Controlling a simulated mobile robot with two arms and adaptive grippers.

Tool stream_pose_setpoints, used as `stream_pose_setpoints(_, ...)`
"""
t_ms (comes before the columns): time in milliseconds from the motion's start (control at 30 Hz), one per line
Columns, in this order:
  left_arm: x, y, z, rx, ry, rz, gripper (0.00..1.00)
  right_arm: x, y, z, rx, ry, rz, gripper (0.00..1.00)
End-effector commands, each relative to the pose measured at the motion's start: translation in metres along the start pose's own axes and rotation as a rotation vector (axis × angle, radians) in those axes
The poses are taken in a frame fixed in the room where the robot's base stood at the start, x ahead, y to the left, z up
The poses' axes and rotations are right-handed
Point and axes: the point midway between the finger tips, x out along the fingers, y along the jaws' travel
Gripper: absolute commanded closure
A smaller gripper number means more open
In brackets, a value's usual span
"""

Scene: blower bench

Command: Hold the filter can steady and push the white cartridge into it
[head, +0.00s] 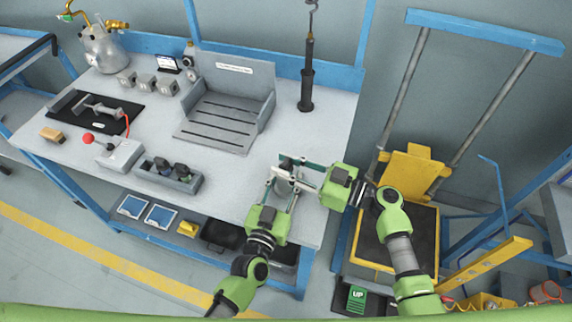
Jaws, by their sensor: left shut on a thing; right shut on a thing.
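My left gripper (281,181) reaches up from the front of the bench, its fingers closed around a small piece near the bench's right front part. My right gripper (297,173) comes in from the right, and its fingers meet the left ones at the same spot. A whitish part, apparently the white cartridge (284,174), shows between the fingers. A dark part, which may be the filter can (286,160), shows just behind it. The fingers hide much of both, so I cannot tell how far the cartridge sits in the can or which gripper holds which.
A grey slotted fixture (215,134) with raised walls stands behind, left of a dark upright tool (306,90). A grey holder (168,179) and a box with a red knob (118,152) lie left. The bench (225,185) is bare left of the grippers. A yellow-framed lift (408,165) stands right.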

Motion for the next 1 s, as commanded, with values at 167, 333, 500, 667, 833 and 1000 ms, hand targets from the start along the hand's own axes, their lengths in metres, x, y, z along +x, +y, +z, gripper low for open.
stream_pose_setpoints(167, -0.0001, 0.0004, 0.0003, 0.0, -0.001, 0.001, 0.94, -0.0001, 0.0001, -0.0002, 0.0, 0.0, 0.0, 0.96)
stream_pose_setpoints(333, -0.0002, 0.0005, 0.0004, 0.0, -0.001, 0.001, 0.94, -0.0001, 0.0002, 0.0009, 0.0, 0.0, 0.0, 0.96)
stream_pose_setpoints(500, -0.0002, 0.0005, 0.0004, 0.0, -0.001, 0.001, 0.94, 0.0, 0.0002, 0.0042, 0.001, 0.0, 0.0, 0.96)
stream_pose_setpoints(667, -0.0001, 0.0004, 0.0002, 0.0, 0.0, 0.001, 0.94, -0.0002, 0.0, 0.0061, 0.001, -0.001, 0.0, 0.97)
stream_pose_setpoints(833, 0.0, 0.0002, -0.0001, 0.0, 0.001, 0.0, 0.94, -0.0003, -0.0003, 0.007, 0.002, -0.003, 0.0, 0.96)
stream_pose_setpoints(1000, 0.0001, 0.0001, -0.0003, 0.0, 0.001, 0.0, 0.94, -0.0018, -0.0011, 0.0076, 0.006, -0.007, -0.002, 0.96)
